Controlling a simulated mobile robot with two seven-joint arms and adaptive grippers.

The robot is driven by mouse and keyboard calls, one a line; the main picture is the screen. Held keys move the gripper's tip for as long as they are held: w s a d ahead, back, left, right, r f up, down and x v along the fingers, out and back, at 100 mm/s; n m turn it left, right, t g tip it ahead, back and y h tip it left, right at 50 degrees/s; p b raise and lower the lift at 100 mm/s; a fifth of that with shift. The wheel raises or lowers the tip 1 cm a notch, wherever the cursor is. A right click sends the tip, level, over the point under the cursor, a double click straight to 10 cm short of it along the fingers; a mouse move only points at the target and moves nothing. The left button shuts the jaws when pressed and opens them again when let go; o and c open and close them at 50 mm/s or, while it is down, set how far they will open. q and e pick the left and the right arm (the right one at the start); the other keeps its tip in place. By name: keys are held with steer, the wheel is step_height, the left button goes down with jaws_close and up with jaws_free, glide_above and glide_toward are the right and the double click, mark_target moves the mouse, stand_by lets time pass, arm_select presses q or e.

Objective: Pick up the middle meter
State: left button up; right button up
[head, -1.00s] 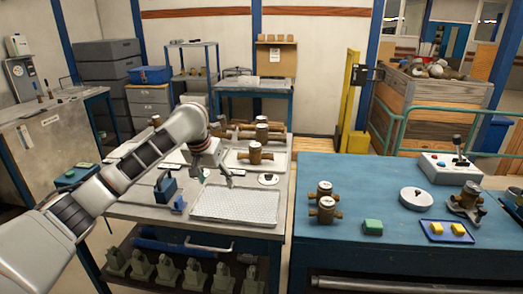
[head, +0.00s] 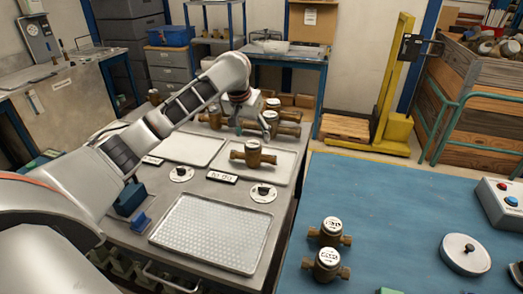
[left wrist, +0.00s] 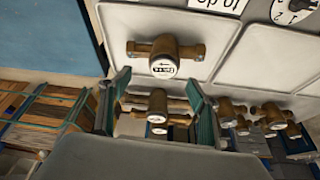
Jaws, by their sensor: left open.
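Several brass meters with round white-faced heads stand at the back of the grey bench. One of them (head: 271,121) is beside my left gripper (head: 250,120); another (head: 213,116) stands left of it. A separate meter (head: 253,155) sits on the white tray behind the "to do" label. In the left wrist view, my left gripper (left wrist: 156,82) is open and empty. A back meter (left wrist: 157,106) appears between its fingers, and the tray meter (left wrist: 165,57) shows above them. Which back meter is the middle one is unclear, as my arm partly hides the row. My right gripper is out of view.
A perforated tray (head: 215,233) lies at the bench's front. An empty white tray (head: 186,149) lies left of the tray with the meter.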

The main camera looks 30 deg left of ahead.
mark_target(253, 144)
arm_select(q)
steer(key=shift+s+x, duration=0.25)
steer(key=shift+x, duration=0.9)
steer(key=x, duration=0.5)
steer(key=shift+a+f, duration=0.15)
steer(key=shift+a, duration=0.1)
jaws_close()
